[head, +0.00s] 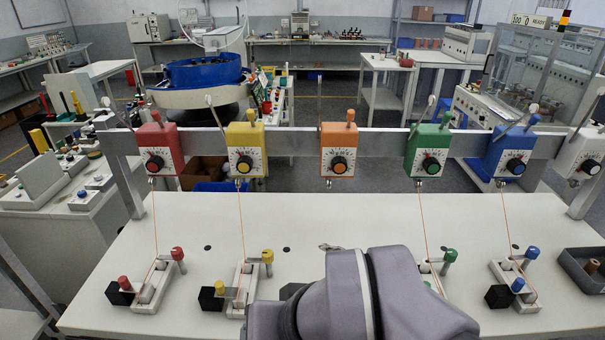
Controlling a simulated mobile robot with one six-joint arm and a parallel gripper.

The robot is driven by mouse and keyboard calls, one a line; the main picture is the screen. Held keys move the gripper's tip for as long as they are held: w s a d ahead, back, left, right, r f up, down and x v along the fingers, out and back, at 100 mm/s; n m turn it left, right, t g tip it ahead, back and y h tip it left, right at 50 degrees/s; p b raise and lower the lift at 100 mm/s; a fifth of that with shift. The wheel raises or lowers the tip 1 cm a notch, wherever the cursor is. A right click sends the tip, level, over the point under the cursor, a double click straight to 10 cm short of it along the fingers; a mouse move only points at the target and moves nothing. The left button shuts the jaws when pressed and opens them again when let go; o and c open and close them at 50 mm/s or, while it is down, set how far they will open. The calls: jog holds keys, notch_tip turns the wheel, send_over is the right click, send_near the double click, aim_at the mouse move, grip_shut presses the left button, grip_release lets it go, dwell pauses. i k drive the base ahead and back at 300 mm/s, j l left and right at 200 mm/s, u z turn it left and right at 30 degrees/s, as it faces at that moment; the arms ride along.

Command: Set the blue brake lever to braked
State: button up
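My grey arm covers the bottom centre, left of this unit; my gripper is not visible.
Matching red (160,147), yellow (246,149), orange (339,149) and green (428,150) boxes share the rail (298,146). Thin orange threads run down to the table units. A dark tray (582,270) sits at the right edge. The table (300,222) is clear behind the units.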

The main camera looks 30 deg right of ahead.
aim_at(535, 118)
jog(key=z, duration=2.25)
